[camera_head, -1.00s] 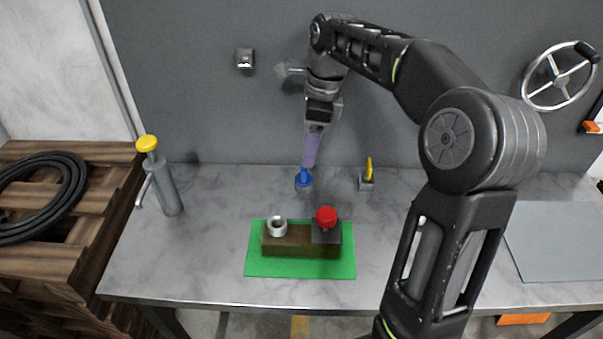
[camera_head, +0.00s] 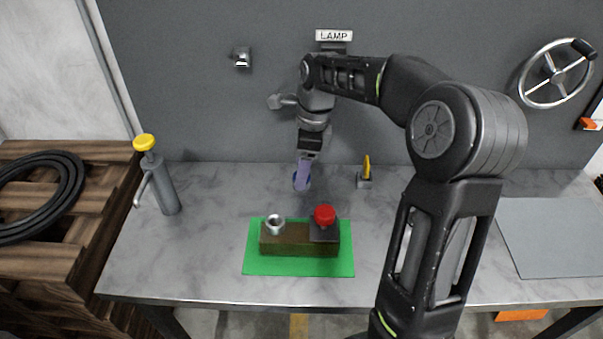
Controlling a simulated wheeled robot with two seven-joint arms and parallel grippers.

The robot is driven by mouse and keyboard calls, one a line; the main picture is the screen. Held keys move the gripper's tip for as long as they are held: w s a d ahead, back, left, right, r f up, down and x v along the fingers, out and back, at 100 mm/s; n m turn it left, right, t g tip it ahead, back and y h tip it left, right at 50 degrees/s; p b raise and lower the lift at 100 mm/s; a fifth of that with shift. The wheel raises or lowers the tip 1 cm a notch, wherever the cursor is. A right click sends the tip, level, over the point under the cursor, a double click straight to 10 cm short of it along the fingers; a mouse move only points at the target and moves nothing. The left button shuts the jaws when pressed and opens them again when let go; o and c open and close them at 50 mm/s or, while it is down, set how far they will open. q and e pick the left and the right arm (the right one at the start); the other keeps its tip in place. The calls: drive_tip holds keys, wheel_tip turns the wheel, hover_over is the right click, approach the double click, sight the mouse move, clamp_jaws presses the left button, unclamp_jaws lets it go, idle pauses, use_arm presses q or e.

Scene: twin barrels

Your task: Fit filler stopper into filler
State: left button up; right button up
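A brown block (camera_head: 285,247) on a green mat (camera_head: 300,268) carries an open silver ring-shaped neck (camera_head: 275,225) at its left, which looks like the filler. A red knob (camera_head: 325,214) stands on a dark square part at the block's right end. My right gripper (camera_head: 302,186) points down at the back of the table, its lavender fingers over a small blue-handled piece that they almost wholly hide. Whether the fingers are open or closed on it is not clear. Which knobbed piece is the filler stopper is not clear. My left gripper is out of view.
A small yellow-handled piece (camera_head: 366,171) stands right of my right gripper. A grey cylinder with a yellow top (camera_head: 160,180) stands at the table's left. A grey plate (camera_head: 555,235) lies at the right. The handwheel (camera_head: 557,73) is on the wall. The table between block and gripper is clear.

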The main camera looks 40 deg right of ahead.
drive_tip(key=shift+c, duration=0.5)
clamp_jaws()
idle(0.6)
